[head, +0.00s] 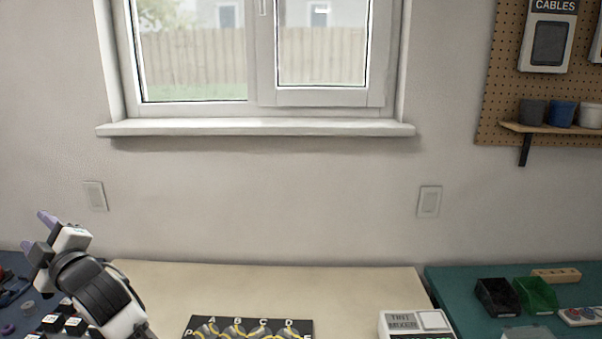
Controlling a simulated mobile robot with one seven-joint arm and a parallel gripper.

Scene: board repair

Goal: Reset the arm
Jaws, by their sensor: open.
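My gripper (37,232) is at the lower left, raised in front of the wall and pointing up and left. Its two purple-tipped fingers are apart, and nothing shows between them. My arm comes up from the bottom edge and hides part of the left bench area. A black board (249,326) with the letters A, B, C and D lies on the beige bench top (270,285) at the bottom middle. Its lower part is cut off by the frame.
Black (495,296) and green (535,293) bins sit on the teal mat (455,279). Several dark-and-white blocks (62,322) are near my arm. The back of the beige bench is clear.

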